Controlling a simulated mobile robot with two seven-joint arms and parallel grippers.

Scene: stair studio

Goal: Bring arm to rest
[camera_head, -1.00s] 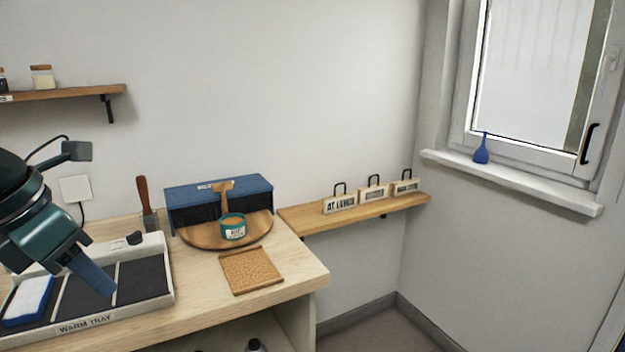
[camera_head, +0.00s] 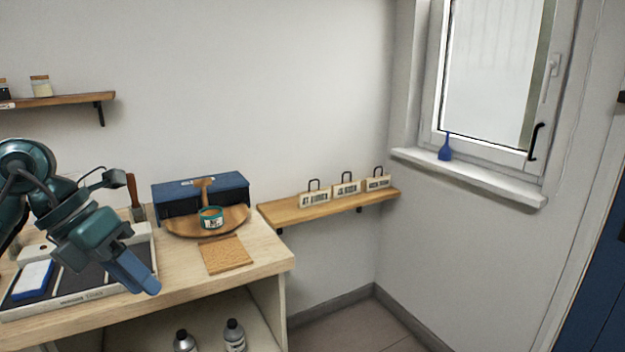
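My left arm comes in from the left over the workbench (camera_head: 190,278). My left gripper (camera_head: 146,284) points down and to the right, above the right end of the warm tray (camera_head: 85,297). Its blue fingers overlap in this view, so I cannot tell whether they are open or shut. No held object shows at them. My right arm and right gripper are not in the picture.
A blue box (camera_head: 228,190), a round wooden board (camera_head: 236,224) with a teal tin (camera_head: 210,218), and a cork mat (camera_head: 226,254) are right of the gripper. A wall shelf (camera_head: 290,214) holds three small signs. Bottles (camera_head: 234,335) stand below the bench.

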